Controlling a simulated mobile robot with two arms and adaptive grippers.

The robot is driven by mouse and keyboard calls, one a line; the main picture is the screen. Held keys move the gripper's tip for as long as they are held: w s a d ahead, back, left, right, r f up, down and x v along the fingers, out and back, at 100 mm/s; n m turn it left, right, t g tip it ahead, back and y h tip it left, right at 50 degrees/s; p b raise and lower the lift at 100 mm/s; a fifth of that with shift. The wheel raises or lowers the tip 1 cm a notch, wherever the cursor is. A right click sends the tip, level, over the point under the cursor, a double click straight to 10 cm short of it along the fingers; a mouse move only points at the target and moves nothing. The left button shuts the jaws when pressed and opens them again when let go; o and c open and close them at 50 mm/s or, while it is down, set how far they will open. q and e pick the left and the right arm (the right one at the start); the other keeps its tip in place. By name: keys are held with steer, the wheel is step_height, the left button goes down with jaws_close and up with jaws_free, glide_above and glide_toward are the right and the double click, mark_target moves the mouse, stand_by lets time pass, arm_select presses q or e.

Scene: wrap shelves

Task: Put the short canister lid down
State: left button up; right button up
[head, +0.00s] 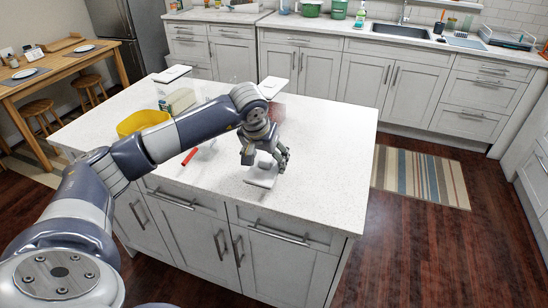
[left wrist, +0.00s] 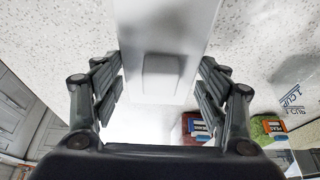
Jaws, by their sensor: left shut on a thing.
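My left gripper (head: 268,158) points down over the near part of the white island counter. It is shut on the short canister lid (head: 262,179), a pale flat plate with a raised block on top. In the left wrist view the lid (left wrist: 165,25) extends up between my fingers (left wrist: 162,85), with its raised block in the middle. The lid is very low, at or just above the counter; I cannot tell if it touches. My right gripper is not in view.
A yellow bowl (head: 143,122), a clear canister (head: 179,102) and a red object (head: 189,157) are on the island (head: 330,130) to the left. Another white lid-like top (head: 272,87) stands behind my arm. The counter to the right is clear. The island's front edge is close.

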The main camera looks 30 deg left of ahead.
mark_target(274, 161)
arm_select(q)
steer(key=w, duration=0.4)
steer(key=shift+a+f+p, duration=0.1)
steer(key=shift+f+p, duration=0.1)
steer(key=shift+p, duration=0.2)
step_height(274, 161, down, 3)
steer(key=shift+s+f+p, duration=0.1)
steer(key=shift+f+p, duration=0.05)
steer(key=shift+p, duration=0.6)
steer(key=shift+f, duration=0.15)
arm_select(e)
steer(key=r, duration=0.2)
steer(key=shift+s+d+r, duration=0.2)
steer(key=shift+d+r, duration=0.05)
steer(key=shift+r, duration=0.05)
arm_select(q)
steer(key=shift+f+b, duration=0.2)
steer(key=shift+b, duration=0.1)
steer(key=o, duration=1.1)
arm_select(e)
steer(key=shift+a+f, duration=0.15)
arm_select(q)
steer(key=shift+r, duration=0.15)
